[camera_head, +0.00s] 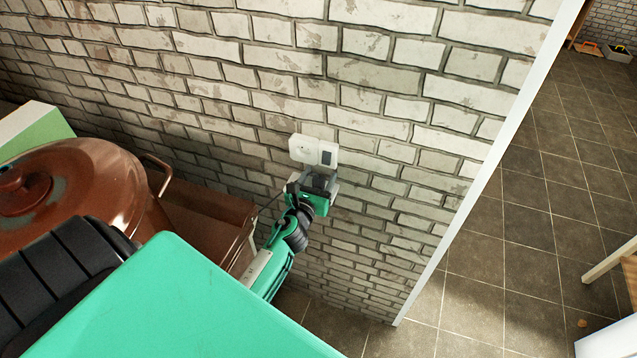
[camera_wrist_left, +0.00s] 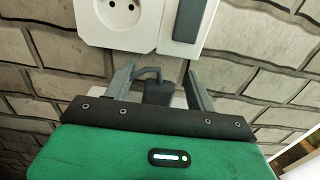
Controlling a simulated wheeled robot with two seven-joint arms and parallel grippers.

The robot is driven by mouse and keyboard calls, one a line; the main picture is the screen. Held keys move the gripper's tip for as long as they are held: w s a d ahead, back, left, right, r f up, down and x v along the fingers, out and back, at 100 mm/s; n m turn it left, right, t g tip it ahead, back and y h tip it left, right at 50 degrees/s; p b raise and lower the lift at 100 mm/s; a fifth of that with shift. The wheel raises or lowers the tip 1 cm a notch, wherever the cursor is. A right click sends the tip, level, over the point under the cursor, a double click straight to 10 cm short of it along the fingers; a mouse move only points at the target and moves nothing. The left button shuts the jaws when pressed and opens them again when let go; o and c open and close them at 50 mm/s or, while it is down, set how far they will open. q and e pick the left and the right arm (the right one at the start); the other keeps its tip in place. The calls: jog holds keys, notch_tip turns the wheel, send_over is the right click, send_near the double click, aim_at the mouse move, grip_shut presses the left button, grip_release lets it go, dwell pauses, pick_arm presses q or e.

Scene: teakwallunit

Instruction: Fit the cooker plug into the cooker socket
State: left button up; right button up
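The white cooker socket (camera_head: 305,149) is on the brick wall, with a dark-rocker switch (camera_head: 328,155) beside it on the right. In the left wrist view the round two-hole socket (camera_wrist_left: 122,14) is at the top and looks empty. My left gripper (camera_head: 319,183) is at the wall just below the socket and switch. In the wrist view its two fingers stand apart. A dark grey block, apparently the cooker plug (camera_wrist_left: 158,92), shows between them with a bent piece on top and visible gaps at both sides. Its prongs cannot be made out. My right gripper is not in view.
A brown lidded pot (camera_head: 85,190) stands at the left, by a brown box-like unit (camera_head: 205,215). A thin dark cable (camera_head: 270,203) runs beside my left gripper. The wall ends at a white edge (camera_head: 490,165) at the right, with open tiled floor beyond.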

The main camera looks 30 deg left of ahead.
pick_arm(q)
jog(key=c, duration=1)
jog(key=shift+r, duration=0.25)
